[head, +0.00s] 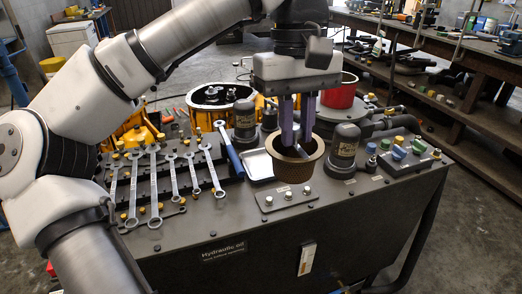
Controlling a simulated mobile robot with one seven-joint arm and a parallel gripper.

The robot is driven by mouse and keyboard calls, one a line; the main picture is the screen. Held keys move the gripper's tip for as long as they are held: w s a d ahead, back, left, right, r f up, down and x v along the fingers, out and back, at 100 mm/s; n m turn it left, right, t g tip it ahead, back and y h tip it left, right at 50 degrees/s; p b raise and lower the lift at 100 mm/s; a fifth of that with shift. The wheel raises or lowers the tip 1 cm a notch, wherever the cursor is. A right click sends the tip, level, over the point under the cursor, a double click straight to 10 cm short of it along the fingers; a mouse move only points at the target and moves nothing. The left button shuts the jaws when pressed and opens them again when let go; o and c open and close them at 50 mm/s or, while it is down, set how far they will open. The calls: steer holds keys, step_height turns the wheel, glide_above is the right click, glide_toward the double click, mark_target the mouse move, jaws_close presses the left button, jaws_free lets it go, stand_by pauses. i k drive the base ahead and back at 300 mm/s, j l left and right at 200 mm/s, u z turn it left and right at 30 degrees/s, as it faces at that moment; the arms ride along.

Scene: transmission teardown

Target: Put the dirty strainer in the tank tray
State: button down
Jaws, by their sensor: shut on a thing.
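The strainer (293,170) is a brown, cup-shaped piece with a wide rim and a dark inside. It is upright, at the front middle of the hydraulic oil tank top. My gripper (298,146) points straight down, with its purple-grey fingers reaching to the strainer's mouth, and is shut on it. The exact contact is hidden inside the rim. Whether the strainer touches the tank top is hard to tell. A pale shallow tray (257,166) lies just left of the strainer, partly hidden behind it.
A blue-handled tool (229,150) and several wrenches (173,175) lie to the left. A red bucket (339,92) stands behind. Coloured caps (398,153) are at the right, and a small control plate (286,198) is in front.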

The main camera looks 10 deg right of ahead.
mark_target(265, 165)
steer(key=i, duration=0.85)
